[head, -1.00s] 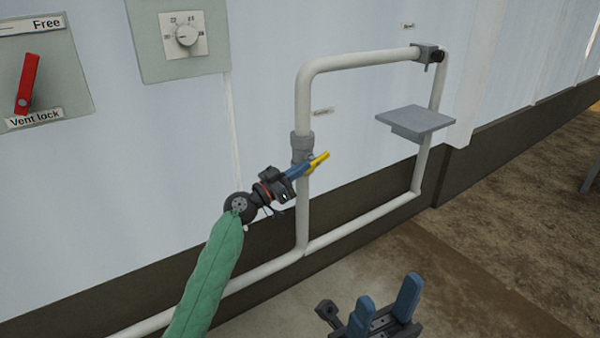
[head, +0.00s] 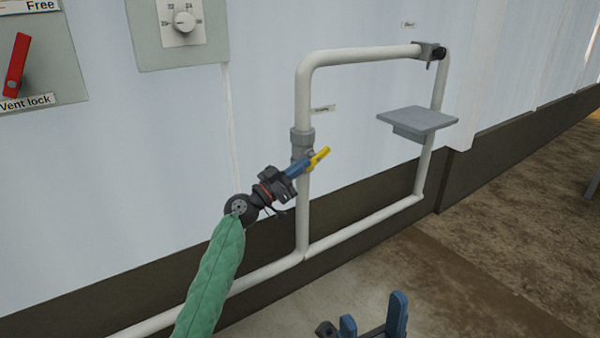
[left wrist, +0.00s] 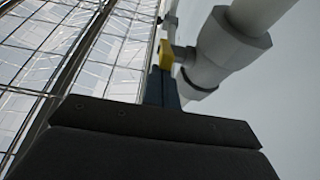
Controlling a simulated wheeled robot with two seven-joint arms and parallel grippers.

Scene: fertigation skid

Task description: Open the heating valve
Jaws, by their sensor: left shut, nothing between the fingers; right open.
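The heating valve is a grey fitting (head: 301,142) on the left upright of a white pipe loop, with a yellow lever (head: 319,158) pointing right and slightly up. In the left wrist view the grey valve body (left wrist: 225,55) and a yellow part of the lever (left wrist: 180,54) show just past my fingers. My left gripper (head: 305,166) is shut with nothing between its fingers. Its blue fingertips are at the lever, seemingly touching it, and hide part of it and of the valve. My right gripper (head: 372,325) is open and empty at the bottom edge, partly cut off.
A grey shelf (head: 417,120) juts out at the loop's right upright. A dark-knobbed fitting (head: 430,52) sits at its upper right corner. A thermostat dial (head: 184,22) and a red vent lock lever (head: 17,65) are on the wall at left.

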